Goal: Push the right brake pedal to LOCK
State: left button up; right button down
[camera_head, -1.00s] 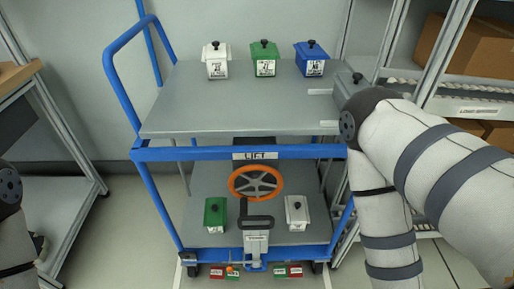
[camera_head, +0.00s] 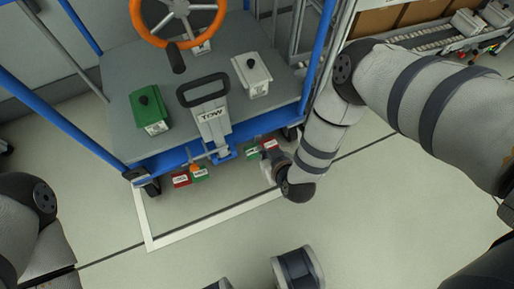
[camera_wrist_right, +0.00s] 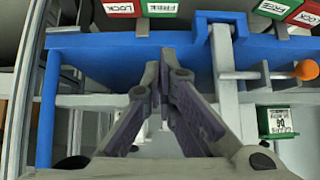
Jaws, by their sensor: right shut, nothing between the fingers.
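The right brake pedal shows as a green FREE plate (camera_head: 252,153) and a red LOCK plate (camera_head: 270,144) low at the cart's front right. In the right wrist view the red LOCK plate (camera_wrist_right: 123,7) and green FREE plate (camera_wrist_right: 161,7) are at the top edge, partly cut off. My right gripper (camera_head: 269,167) is low in front of this pedal, partly hidden by its wrist. Its fingers (camera_wrist_right: 165,68) are shut and empty, pointing toward the blue cart frame; contact with the pedal cannot be told.
The left pedal's red plate (camera_head: 181,180) and green plate (camera_head: 200,174) sit by an orange knob (camera_head: 194,168). The TOW handle (camera_head: 204,90) stands between green (camera_head: 149,108) and white (camera_head: 252,74) boxes. An orange wheel (camera_head: 178,41) is above. Floor in front is clear.

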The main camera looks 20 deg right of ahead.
jog(key=b, duration=0.6)
send_over(252, 151)
jog(key=s, duration=0.2)
jog(key=f, duration=0.8)
jog(key=shift+w+d, duration=0.15)
jog(key=shift+d, duration=0.15)
notch_tip(252, 151, down, 2)
jog(key=shift+f+b, duration=0.2)
jog(key=shift+b, duration=0.2)
pick_arm(q)
notch_tip(252, 151, down, 6)
jog(key=s+g, duration=0.1)
jog(key=s, duration=0.1)
jog(key=shift+s+d+r, duration=0.15)
jog(key=shift+d, duration=0.05)
pick_arm(e)
jog(key=shift+f, duration=0.4)
jog(key=shift+a+f+n+h+b, duration=0.3)
jog(key=shift+a+f+h+b, duration=0.15)
jog(key=shift+f+b, duration=0.3)
jog(key=shift+f+h+b, duration=0.2)
jog(key=shift+h+b, duration=0.15)
jog(key=shift+h, duration=0.1)
pick_arm(q)
jog(key=shift+s+a+f+g, duration=0.1)
jog(key=shift+s+f+g, duration=0.2)
jog(key=shift+s+f, duration=0.25)
jog(key=shift+w+f, duration=0.1)
